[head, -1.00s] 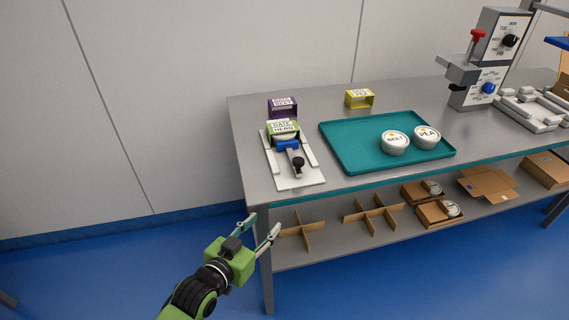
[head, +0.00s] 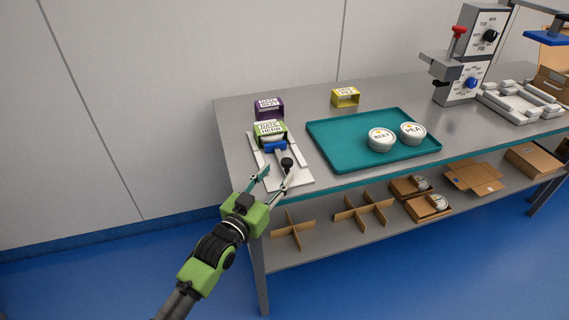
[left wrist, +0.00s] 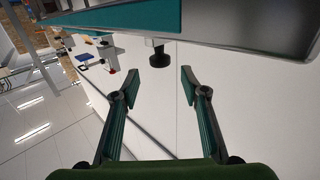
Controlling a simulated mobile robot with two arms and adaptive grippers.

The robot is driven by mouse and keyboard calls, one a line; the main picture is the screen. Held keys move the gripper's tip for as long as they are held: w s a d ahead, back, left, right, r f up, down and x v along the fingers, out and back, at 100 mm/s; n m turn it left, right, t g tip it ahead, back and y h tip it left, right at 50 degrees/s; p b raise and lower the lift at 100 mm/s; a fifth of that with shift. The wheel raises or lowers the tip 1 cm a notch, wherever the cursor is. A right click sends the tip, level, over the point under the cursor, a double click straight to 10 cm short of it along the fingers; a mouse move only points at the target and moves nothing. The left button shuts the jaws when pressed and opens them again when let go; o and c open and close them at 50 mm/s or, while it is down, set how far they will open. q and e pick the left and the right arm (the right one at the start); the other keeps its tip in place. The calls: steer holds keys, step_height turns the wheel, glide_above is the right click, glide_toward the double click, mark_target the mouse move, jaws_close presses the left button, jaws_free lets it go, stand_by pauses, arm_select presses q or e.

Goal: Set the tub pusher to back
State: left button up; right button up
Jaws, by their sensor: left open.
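The tub pusher, a blue block (head: 275,147) with a black knob (head: 287,163), sits on a white railed plate (head: 292,182) at the table's left end. Its blue block is close against a white tub in the green carrier (head: 271,129) labelled DATE HERB; whether they touch is unclear. My left gripper (head: 279,176) is open and empty at the plate's front end, its fingertips just short of the knob. In the left wrist view, the black knob (left wrist: 158,53) shows beyond and between the open fingertips (left wrist: 160,78). My right gripper is out of view.
A purple carrier (head: 268,108) and a yellow carrier (head: 345,96) stand behind. A teal tray (head: 340,148) with BEET and PEA tubs is to the right. A dial machine (head: 462,80) stands further right. A lower shelf holds cardboard boxes and dividers.

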mark_target(284, 165)
arm_select(q)
steer(key=shift+x, duration=2.8)
jaws_close()
